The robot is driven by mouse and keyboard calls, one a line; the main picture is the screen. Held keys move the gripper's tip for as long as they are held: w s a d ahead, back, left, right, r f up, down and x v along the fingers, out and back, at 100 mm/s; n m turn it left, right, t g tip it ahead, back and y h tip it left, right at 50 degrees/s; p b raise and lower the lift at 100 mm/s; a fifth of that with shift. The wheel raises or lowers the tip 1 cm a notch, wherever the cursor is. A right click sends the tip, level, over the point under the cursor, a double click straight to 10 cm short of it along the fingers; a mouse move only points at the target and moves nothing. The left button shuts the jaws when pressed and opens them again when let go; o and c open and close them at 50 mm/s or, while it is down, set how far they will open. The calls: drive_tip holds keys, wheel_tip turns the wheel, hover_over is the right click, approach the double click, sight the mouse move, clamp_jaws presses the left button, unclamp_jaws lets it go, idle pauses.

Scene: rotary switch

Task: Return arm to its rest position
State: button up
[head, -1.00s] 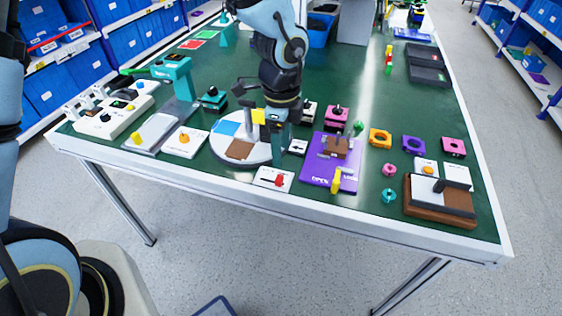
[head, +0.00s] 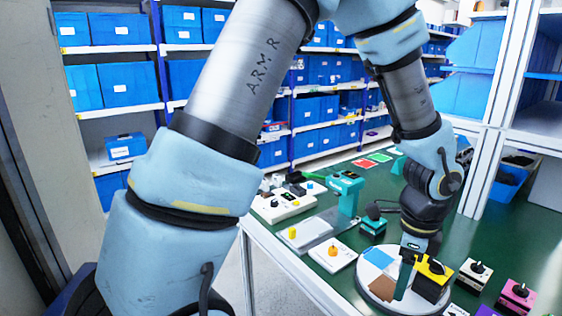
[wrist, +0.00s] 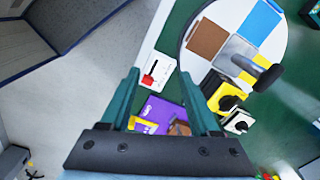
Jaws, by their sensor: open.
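My gripper (head: 403,278) points down over the front part of the round white turntable plate (head: 365,272) in the head view. In the wrist view its two teal fingers stand apart with nothing held between them (wrist: 158,76). A yellow block with a black knob (head: 433,276) is just right of the fingers in the head view; it also shows in the wrist view (wrist: 222,96). A white block with a black knob (head: 474,272) and a pink one (head: 517,295) stand further right. A teal block with a black knob (head: 373,227) stands behind the plate.
The green table (head: 480,232) fills the lower right, with a white control box (head: 283,206) and a teal device (head: 346,190) behind-left. A white plate with a red switch (wrist: 158,70) lies below the fingers. Shelves with blue bins (head: 125,90) stand behind, and a white frame post (head: 484,160) at right.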

drive_tip(key=w+a+r+n, duration=0.3)
drive_tip(key=w+a+n, duration=0.5)
drive_tip(key=a, duration=0.3)
drive_tip(key=w+a+r+n, duration=0.1)
drive_tip(key=a+r+n, duration=0.1)
drive_tip(key=a+n, duration=0.6)
drive_tip(key=w+a+r+n+t, duration=0.1)
drive_tip(key=a+r+n, duration=0.1)
drive_tip(key=a+n, duration=0.6)
drive_tip(key=a, duration=0.6)
drive_tip(key=shift+w, duration=0.15)
